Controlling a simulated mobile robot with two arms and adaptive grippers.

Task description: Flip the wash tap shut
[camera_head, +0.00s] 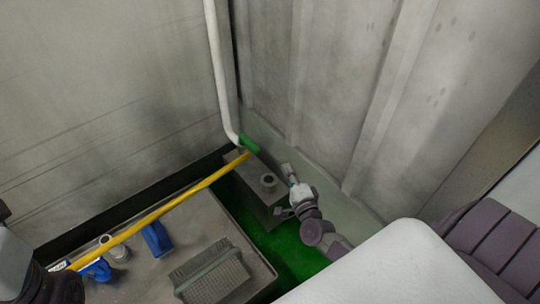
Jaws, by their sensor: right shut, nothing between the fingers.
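The wash tap appears to be the green handle (249,144) at the lower end of a white pipe (222,80) in the corner of the walls. The handle lies slanted across the pipe's end. Whether the valve is open or shut cannot be told from here. My right gripper (288,172) is shut and empty, below and to the right of the green handle and clearly apart from it. My left arm shows only in part at the lower left edge, and its gripper is not in view.
A yellow bar (160,208) runs diagonally over a grey platform (205,215) and ends near the green handle. Blue parts (157,239) and a grey ribbed block (210,272) are on the platform. A grey plate with a round fitting (268,180) lies beside my right gripper. Corrugated walls close the corner.

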